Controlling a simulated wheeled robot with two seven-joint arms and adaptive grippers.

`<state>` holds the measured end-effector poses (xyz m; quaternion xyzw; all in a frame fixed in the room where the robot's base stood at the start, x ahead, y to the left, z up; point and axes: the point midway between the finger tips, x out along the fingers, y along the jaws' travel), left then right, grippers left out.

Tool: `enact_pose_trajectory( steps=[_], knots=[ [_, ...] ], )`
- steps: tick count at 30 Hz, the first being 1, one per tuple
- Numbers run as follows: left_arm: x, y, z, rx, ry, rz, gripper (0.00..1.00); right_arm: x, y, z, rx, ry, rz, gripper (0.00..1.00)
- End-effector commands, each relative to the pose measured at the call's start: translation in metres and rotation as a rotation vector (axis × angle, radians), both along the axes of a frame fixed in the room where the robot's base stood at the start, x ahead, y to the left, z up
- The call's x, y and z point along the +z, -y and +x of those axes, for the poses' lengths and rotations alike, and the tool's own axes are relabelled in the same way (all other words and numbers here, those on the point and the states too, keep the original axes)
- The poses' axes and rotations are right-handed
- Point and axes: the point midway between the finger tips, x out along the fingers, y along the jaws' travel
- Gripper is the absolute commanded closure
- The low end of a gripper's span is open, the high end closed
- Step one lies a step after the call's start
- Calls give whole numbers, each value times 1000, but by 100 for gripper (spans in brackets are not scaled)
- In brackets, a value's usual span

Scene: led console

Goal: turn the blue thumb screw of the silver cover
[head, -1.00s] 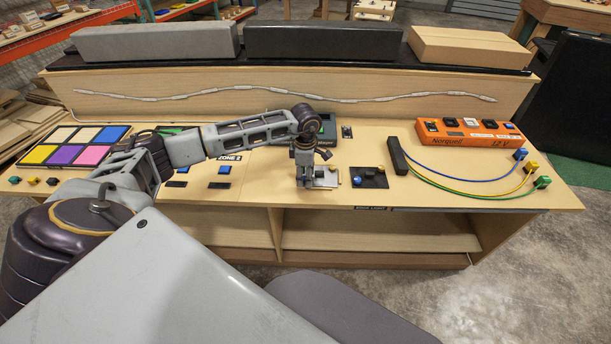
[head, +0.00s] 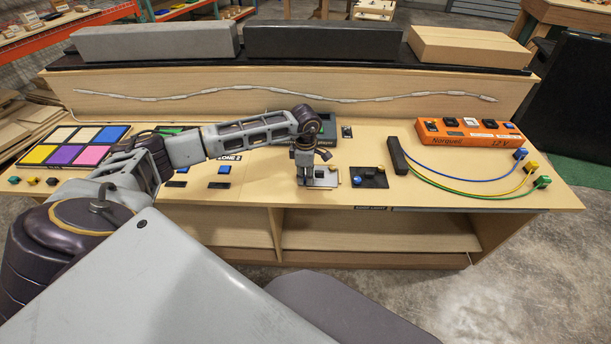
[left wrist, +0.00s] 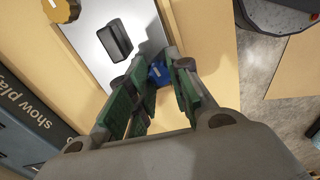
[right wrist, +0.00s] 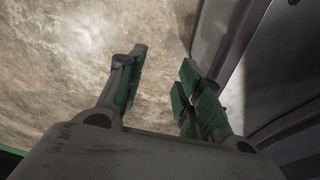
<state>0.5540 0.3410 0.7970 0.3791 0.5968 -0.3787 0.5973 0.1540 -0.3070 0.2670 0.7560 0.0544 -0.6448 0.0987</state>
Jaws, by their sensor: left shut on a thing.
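The silver cover (head: 326,178) lies on the bench near its front edge; the left wrist view also shows it (left wrist: 150,50), with a black handle (left wrist: 115,39) on it. The blue thumb screw (left wrist: 159,73) sits at the cover's edge, between my left fingertips, partly hidden by them. A brass-coloured screw (left wrist: 60,9) shows at another corner of the cover. My left gripper (head: 304,183) points down over the cover and is shut on the blue thumb screw. My right gripper (right wrist: 158,88) is open and empty, with bare floor beyond it.
Beside the cover lies a black plate (head: 369,178) with yellow and blue knobs. A dark panel reading "show play" (left wrist: 30,120) is close to my left gripper.

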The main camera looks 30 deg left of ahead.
Motion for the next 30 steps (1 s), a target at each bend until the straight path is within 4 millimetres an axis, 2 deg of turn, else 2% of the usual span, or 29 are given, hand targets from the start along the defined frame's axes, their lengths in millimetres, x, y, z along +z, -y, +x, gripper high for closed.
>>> enact_pose_trajectory(
  steps=[4, 12, 15, 24, 25, 30],
  knots=[
    [-1, -1, 0, -52, 0, 1, 100, -3, -1, 3, -1, -3, 0, 64],
    [-1, -1, 0, -180, 0, 1, 100, 1, -12, 32, -2, 28, 12, 64],
    [0, -1, 0, -203, 0, 2, 100, 3, -17, 37, -3, 35, 17, 64],
    [0, -1, 0, -209, 0, 2, 100, 2, -19, 26, -4, 20, 19, 64],
    [0, -1, 0, -209, 0, 2, 79, 2, -19, 24, -4, 18, 18, 64],
    [0, -1, 0, -208, 0, 2, 57, 0, -17, 19, -5, 10, 17, 64]
  ],
)
